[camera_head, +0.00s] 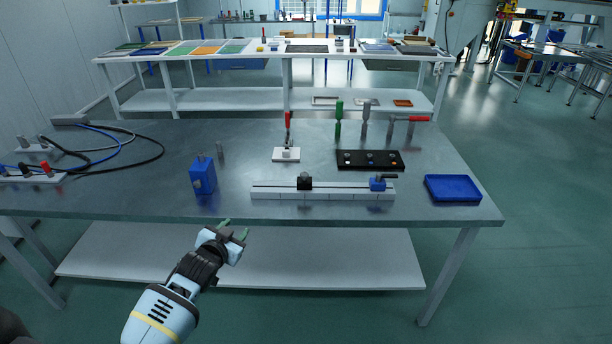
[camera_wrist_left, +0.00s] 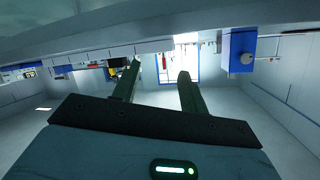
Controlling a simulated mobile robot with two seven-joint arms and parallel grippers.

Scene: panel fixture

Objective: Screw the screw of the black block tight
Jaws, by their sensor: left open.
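The black block (camera_head: 304,181) sits on a pale rail (camera_head: 275,192) near the front of the metal table; its screw is too small to make out. A blue clamp block (camera_head: 378,184) with a dark handle sits at the right end of the same rail. My left gripper (camera_head: 235,228) is open and empty, in front of the table's front edge and left of the black block, apart from it. In the left wrist view, the open fingers (camera_wrist_left: 159,68) show with nothing between them. My right gripper is not in view.
A blue box (camera_head: 202,176) with a post on top stands left of the rail. A blue tray (camera_head: 453,188) lies to the right. Cables (camera_head: 110,150) lie at the left.

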